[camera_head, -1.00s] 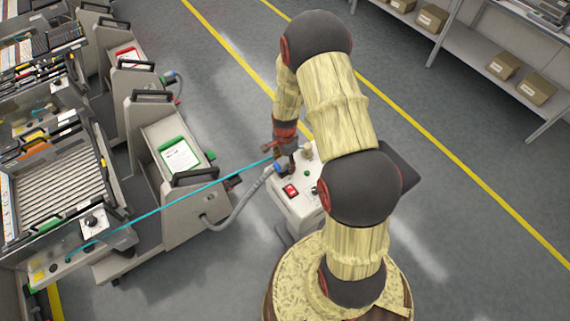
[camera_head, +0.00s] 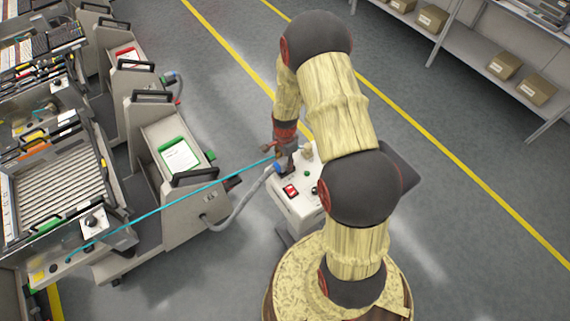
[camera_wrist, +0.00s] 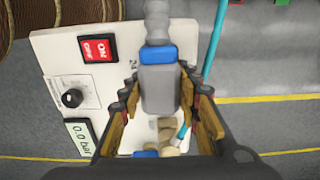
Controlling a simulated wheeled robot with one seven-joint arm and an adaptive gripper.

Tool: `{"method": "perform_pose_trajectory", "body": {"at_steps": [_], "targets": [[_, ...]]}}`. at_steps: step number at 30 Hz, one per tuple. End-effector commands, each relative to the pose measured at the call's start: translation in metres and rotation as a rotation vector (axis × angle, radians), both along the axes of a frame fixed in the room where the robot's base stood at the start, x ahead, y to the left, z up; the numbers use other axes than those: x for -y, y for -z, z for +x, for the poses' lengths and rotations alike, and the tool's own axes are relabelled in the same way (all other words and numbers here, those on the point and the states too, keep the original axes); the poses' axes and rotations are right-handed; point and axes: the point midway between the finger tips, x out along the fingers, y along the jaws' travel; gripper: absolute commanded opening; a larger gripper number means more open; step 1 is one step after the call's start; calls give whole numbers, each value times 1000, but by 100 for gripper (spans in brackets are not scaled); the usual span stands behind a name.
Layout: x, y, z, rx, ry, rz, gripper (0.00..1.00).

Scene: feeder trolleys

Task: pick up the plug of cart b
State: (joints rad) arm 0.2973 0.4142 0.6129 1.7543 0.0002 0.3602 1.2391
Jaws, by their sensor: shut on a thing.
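The plug (camera_wrist: 160,82) is a grey block with a blue collar, on a ribbed grey cable. My gripper (camera_wrist: 162,100) is shut on it, one finger along each side in the wrist view. In the head view my gripper (camera_head: 281,158) is over the white control box, and the plug's blue part (camera_head: 280,168) shows just below it. The grey cable (camera_head: 243,208) runs from the plug down to the side of the nearest cart (camera_head: 182,225), which carries a green-framed card. No cart letter is readable.
The white control box (camera_head: 307,206) has a red switch, a knob and a display reading 0.0 bar. A thin cyan line (camera_head: 165,195) runs from the left cart to the box. More carts crowd the left; a shelf (camera_head: 475,65) stands right. Floor between is clear.

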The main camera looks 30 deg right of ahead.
Motion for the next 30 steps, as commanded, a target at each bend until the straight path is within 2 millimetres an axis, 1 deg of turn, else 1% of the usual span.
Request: {"method": "perform_pose_trajectory", "body": {"at_steps": [13, 17, 20, 23, 25, 28, 30], "targets": [[0, 0, 1, 1, 0, 0, 0], [0, -4, 1, 2, 0, -1, 0], [1, -11, 2, 4, 0, -1, 0], [1, -23, 2, 5, 0, -2, 0], [1, -35, 2, 6, 0, -2, 0], [-2, -49, -12, 3, 0, -1, 0], [-4, -62, -23, 4, 1, -1, 0]]}}
